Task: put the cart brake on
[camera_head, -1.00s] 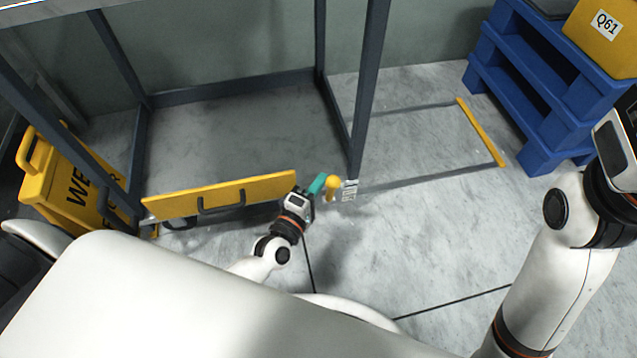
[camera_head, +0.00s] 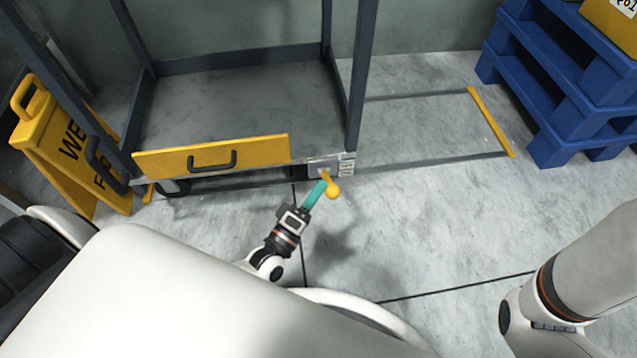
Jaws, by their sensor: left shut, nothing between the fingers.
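The cart (camera_head: 361,75) is a dark grey frame with a yellow front panel (camera_head: 212,157) that bears a black handle. At the panel's right end, by the front right post, a yellow brake lever with a round knob (camera_head: 333,191) juts out and down toward me from a grey plate. My left gripper (camera_head: 321,184), with teal fingers, is shut and empty. Its fingertips are just left of the lever, overlapping it in the picture; I cannot tell whether they touch. My right gripper is out of view.
A yellow wet-floor sign (camera_head: 58,142) stands left of the cart. Blue pallets (camera_head: 560,110) with a yellow box (camera_head: 612,20) stand at the right. A yellow floor bar (camera_head: 491,121) lies between cart and pallets. The floor in front is clear.

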